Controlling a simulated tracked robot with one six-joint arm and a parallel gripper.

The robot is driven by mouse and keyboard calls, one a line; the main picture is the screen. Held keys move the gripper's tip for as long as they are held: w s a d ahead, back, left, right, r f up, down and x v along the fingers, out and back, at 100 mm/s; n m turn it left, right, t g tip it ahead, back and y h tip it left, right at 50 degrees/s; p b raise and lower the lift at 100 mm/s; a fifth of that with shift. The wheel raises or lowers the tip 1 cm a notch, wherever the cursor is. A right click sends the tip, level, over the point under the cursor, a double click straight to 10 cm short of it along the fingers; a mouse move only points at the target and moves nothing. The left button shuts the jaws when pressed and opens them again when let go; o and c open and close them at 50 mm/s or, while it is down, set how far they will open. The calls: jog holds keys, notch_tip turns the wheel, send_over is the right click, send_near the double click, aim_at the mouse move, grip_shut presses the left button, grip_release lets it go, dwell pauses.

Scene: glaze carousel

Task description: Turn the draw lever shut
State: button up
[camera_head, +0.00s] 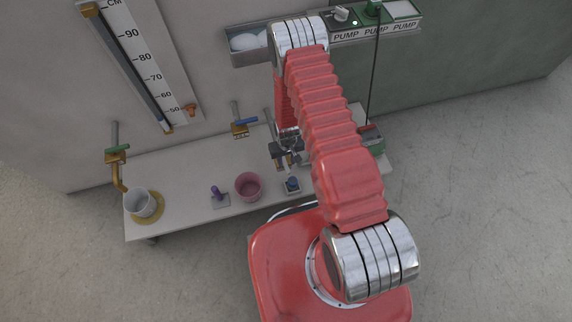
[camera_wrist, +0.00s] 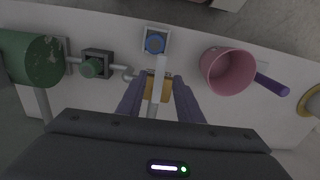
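A brass tap (camera_wrist: 165,88) with a pale, narrow lever (camera_wrist: 159,72) across it shows in the wrist view; I take this to be the draw lever. The lever points away from my gripper, toward a blue knob on a small plate (camera_wrist: 155,42). My gripper (camera_wrist: 158,88) is open, with one dark finger on each side of the tap and a gap on both sides. I cannot tell how deep the fingers reach. In the head view my gripper (camera_head: 284,157) is over the table, and my arm hides much of this tap.
A pink cup (camera_wrist: 228,72) stands close to the right finger in the wrist view, near a purple handle (camera_wrist: 270,85). A green tank (camera_wrist: 31,59) and a green-knobbed valve (camera_wrist: 92,68) are at left. Blue-levered (camera_head: 241,122) and green-levered (camera_head: 117,149) taps are on the wall.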

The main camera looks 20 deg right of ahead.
aim_at(286, 166)
jog(key=shift+f, duration=1.85)
jog(key=shift+c, duration=0.2)
grip_shut()
